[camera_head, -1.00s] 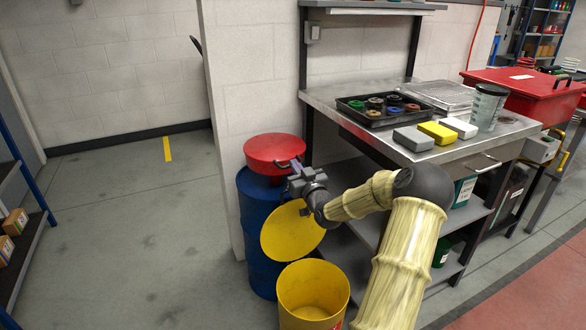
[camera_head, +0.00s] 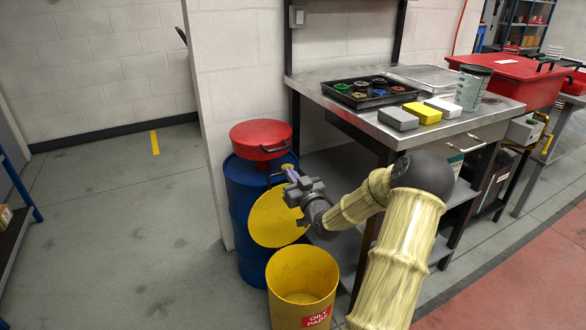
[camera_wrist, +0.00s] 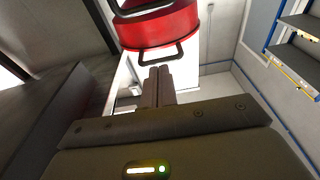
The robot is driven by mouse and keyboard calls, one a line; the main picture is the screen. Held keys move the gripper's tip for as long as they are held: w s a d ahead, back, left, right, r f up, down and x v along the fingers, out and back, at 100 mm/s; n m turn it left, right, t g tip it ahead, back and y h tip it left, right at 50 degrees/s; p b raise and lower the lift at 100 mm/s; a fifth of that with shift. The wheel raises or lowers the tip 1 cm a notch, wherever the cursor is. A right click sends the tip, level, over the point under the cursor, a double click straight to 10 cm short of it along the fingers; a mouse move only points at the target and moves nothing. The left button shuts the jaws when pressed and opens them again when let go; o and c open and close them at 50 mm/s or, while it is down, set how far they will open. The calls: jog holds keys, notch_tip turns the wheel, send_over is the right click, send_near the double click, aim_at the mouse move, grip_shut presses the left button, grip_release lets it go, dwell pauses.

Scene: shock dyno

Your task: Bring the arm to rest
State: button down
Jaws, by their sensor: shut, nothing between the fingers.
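My gripper (camera_head: 290,174) is shut and empty at the end of my bent arm, in front of the blue drum and level with the top of the open yellow lid (camera_head: 272,222). In the wrist view, my gripper's fingers (camera_wrist: 158,72) are together, pointing up toward a red lid or container with a dark handle (camera_wrist: 158,30). My arm, in a cream sleeve, runs from the lower right up to a dark elbow and then left to the gripper. Whether the gripper touches the yellow lid, I cannot tell.
A yellow bin (camera_head: 302,285) stands open below my gripper. A blue drum (camera_head: 243,215) with a red lid (camera_head: 261,138) stands behind. The floor at left is clear.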

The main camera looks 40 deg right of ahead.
jog(key=shift+v, duration=0.85)
jog(key=shift+d, duration=0.15)
